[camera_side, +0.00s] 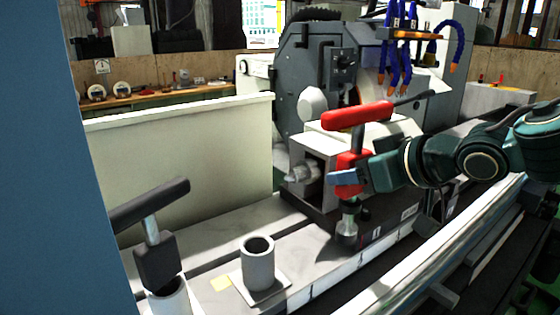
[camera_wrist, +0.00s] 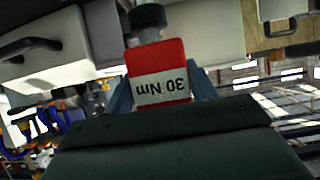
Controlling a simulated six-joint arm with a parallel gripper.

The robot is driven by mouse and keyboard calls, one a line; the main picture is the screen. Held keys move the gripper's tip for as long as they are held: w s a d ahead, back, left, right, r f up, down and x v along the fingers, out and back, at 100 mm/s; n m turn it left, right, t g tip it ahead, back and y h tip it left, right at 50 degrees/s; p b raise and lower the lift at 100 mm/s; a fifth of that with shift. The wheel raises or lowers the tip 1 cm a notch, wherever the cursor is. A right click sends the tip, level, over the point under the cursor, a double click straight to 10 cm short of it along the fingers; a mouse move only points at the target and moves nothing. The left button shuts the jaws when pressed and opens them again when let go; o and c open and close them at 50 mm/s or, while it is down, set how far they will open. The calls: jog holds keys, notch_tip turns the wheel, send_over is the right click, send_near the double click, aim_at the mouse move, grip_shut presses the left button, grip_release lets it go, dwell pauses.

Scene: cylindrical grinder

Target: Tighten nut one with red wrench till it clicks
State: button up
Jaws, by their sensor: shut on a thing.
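The red wrench (camera_side: 355,114) stands upright in the side view, with its red handle on top and a red block below. My gripper (camera_side: 348,178) comes from the right and is shut on that block. In the wrist view the red block (camera_wrist: 158,62) sits between the blue fingers and carries an upside-down "30 Nm" label. The wrench's lower end (camera_side: 348,230) is down at the front edge of the grinder's grey bed. No nut shows apart from it; whether one is under the socket, I cannot tell.
A black-handled wrench (camera_side: 155,258) stands in a holder at the lower left. The white workhead (camera_side: 312,160) is close behind the wrench. Blue coolant hoses (camera_side: 398,60) hang above and behind.

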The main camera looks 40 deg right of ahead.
jog(key=d, duration=1.5)
dwell(1.4)
jog(key=shift+r, duration=0.1)
jog(key=shift+w+m+h, duration=0.3)
jog(key=shift+w, duration=0.15)
dwell(0.5)
jog(key=w+f+m+g+h, duration=0.1)
jog(key=w+m+h, duration=0.3)
jog(key=w, duration=0.2)
jog(key=shift+m+h, duration=0.3)
jog(key=shift+h, duration=0.1)
dwell(1.1)
jog(key=shift+n+y, duration=0.8)
jog(key=shift+d+n+t+y, duration=0.1)
jog(key=shift+n+t+y, duration=0.3)
jog(key=shift+n+y, duration=2.4)
